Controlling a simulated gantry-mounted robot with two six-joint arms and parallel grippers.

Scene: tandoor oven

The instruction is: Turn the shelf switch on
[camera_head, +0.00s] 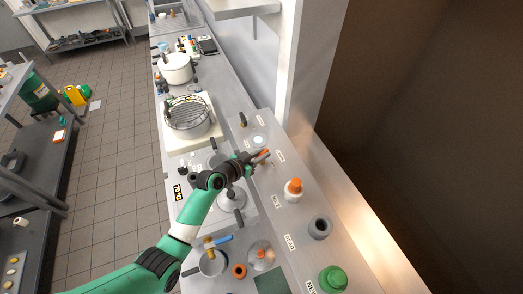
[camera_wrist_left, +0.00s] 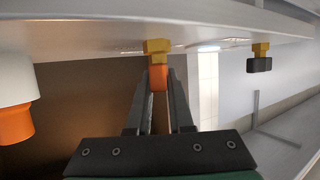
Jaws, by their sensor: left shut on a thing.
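A switch with an orange lever on a yellow base is mounted on the shelf; in the left wrist view the lever (camera_wrist_left: 158,78) is between the fingers of my left gripper (camera_wrist_left: 158,88). In the head view the orange lever (camera_head: 263,153) shows at the tip of my left gripper (camera_head: 256,159), over the shelf's edge. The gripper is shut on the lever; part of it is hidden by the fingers. A second switch with a black lever on a yellow base (camera_wrist_left: 260,60) stands apart to the right in the wrist view, and farther back in the head view (camera_head: 243,120). My right gripper is not in view.
On the shelf (camera_head: 270,180) stand an orange-and-white item (camera_head: 293,190), a grey ring-shaped item (camera_head: 320,227) and a green item (camera_head: 333,278). A pan (camera_head: 213,263), a wire-basket pot (camera_head: 188,117) and a white pot (camera_head: 175,68) are on the counter to the left.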

